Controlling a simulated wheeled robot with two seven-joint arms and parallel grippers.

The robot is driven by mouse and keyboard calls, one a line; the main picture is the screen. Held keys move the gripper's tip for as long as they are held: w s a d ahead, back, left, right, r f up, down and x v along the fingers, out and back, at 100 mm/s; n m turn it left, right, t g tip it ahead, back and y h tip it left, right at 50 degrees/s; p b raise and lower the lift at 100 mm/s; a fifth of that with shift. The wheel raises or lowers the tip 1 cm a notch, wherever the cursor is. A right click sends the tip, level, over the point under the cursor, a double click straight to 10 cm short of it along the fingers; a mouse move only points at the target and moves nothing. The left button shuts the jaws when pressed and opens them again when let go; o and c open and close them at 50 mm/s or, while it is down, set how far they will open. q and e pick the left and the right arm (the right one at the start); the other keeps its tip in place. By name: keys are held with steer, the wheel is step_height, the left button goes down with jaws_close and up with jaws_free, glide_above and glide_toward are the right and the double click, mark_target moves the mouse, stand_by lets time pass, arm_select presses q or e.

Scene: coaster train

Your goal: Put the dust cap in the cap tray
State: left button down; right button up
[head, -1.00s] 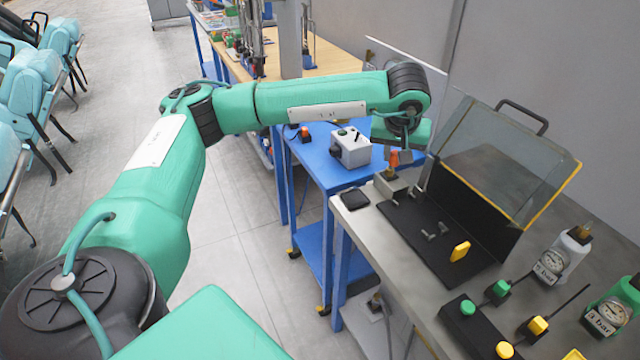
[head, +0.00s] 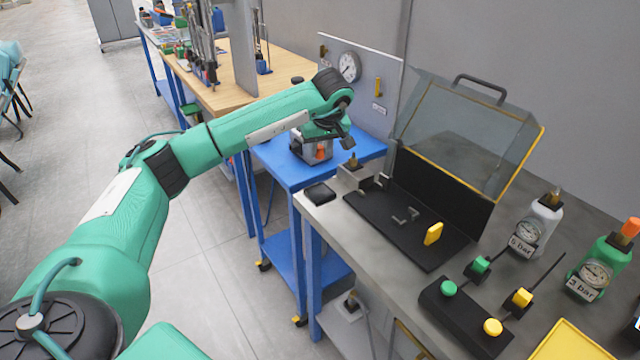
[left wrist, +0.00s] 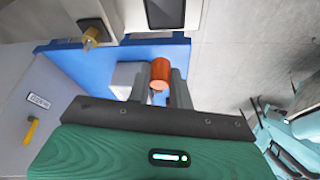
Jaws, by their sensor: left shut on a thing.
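The orange dust cap (head: 320,153) is between the fingers of my left gripper (left wrist: 160,88), which is shut on it. The cap also shows in the left wrist view (left wrist: 160,74). In the head view the gripper and cap appear over the blue table, left of a bare brass fitting (head: 352,161) on a grey block. A small flat black tray (head: 319,193), which looks like the cap tray, lies at the grey bench's left corner. It also shows in the left wrist view (left wrist: 165,13), apart from the cap. My right gripper is not in view.
A black case (head: 440,200) with a raised clear lid (head: 465,130) stands on the bench, right of the fitting. Gauge bottles, a black button box (head: 465,318) and a yellow-rimmed tray (head: 572,343) are farther right. The blue table (head: 275,160) is beyond the bench.

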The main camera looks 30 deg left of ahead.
arm_select(q)
glide_above(319, 190)
steer(key=s+d, duration=0.1)
step_height(319, 190, down, 8)
steer(key=shift+r+p, duration=0.1)
steer(key=shift+p, duration=0.3)
step_height(319, 190, down, 4)
steer(key=shift+d+r, duration=0.1)
steer(key=shift+r, duration=0.15)
steer(key=shift+f, duration=0.15)
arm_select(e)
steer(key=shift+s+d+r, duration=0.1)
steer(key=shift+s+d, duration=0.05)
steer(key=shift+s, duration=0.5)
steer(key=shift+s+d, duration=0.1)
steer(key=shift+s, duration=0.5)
arm_select(q)
steer(key=c, duration=1.6)
jaws_free()
steer(key=shift+f, duration=0.1)
steer(key=o, duration=0.3)
steer(key=shift+o, duration=0.2)
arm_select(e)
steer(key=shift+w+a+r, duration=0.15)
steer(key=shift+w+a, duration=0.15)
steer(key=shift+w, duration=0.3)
